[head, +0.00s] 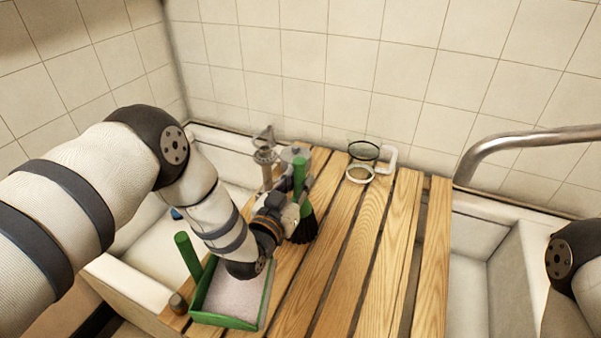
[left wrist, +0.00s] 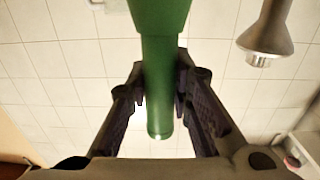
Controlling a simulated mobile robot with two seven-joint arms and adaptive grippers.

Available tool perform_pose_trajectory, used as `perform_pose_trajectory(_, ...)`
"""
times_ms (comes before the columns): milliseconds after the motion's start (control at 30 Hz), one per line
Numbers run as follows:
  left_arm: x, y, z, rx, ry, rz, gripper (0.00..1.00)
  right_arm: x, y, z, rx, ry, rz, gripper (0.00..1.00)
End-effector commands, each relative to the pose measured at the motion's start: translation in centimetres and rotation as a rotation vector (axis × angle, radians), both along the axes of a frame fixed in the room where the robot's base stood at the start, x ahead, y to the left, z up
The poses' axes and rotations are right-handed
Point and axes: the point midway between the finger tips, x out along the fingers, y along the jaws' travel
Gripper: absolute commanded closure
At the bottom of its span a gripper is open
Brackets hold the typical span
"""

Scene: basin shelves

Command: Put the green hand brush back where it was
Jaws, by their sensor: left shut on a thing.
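The green hand brush (head: 299,176) has a green handle and dark bristles. It is upright above or on the wooden slats, with the bristles pointing down; I cannot tell if they touch the wood. My left gripper (head: 297,196) is shut on its handle. In the left wrist view the green handle (left wrist: 160,85) passes between the two fingers (left wrist: 160,105). A green dustpan (head: 225,320) with a greyish inside and an upright green handle stands on the slats at the front left, partly behind my left arm. My right gripper is out of view.
A glass jug (head: 361,162) with a white handle stands at the back of the slatted board (head: 395,250). A metal tap (head: 265,155) is at the back left. Basins lie left and right (head: 470,245). A metal rail (head: 530,140) crosses the right. The middle slats are clear.

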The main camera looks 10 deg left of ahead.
Motion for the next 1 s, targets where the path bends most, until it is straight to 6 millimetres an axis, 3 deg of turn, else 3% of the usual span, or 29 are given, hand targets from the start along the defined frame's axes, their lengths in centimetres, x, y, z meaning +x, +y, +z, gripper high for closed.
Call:
perform_pose_trajectory(67,-0.04,-0.01,-0.77,-0.001,0.002,0.000,1.00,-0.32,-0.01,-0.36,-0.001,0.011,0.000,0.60)
perform_pose_trajectory(800,0.05,-0.01,-0.99,-0.001,-0.003,0.000,1.00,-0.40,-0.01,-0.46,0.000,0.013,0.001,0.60)
perform_pose_trajectory(833,0.05,-0.01,-0.99,-0.001,-0.003,0.000,0.78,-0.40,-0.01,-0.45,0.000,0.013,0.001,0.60)
perform_pose_trajectory(900,0.04,-0.01,-0.98,-0.001,-0.003,0.000,0.62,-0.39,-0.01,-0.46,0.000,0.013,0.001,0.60)
perform_pose_trajectory(933,0.04,-0.01,-0.99,0.000,-0.003,0.000,0.57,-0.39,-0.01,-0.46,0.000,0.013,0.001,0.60)
perform_pose_trajectory(1000,0.04,-0.01,-0.99,0.001,-0.002,0.000,0.57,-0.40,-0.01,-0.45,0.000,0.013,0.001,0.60)
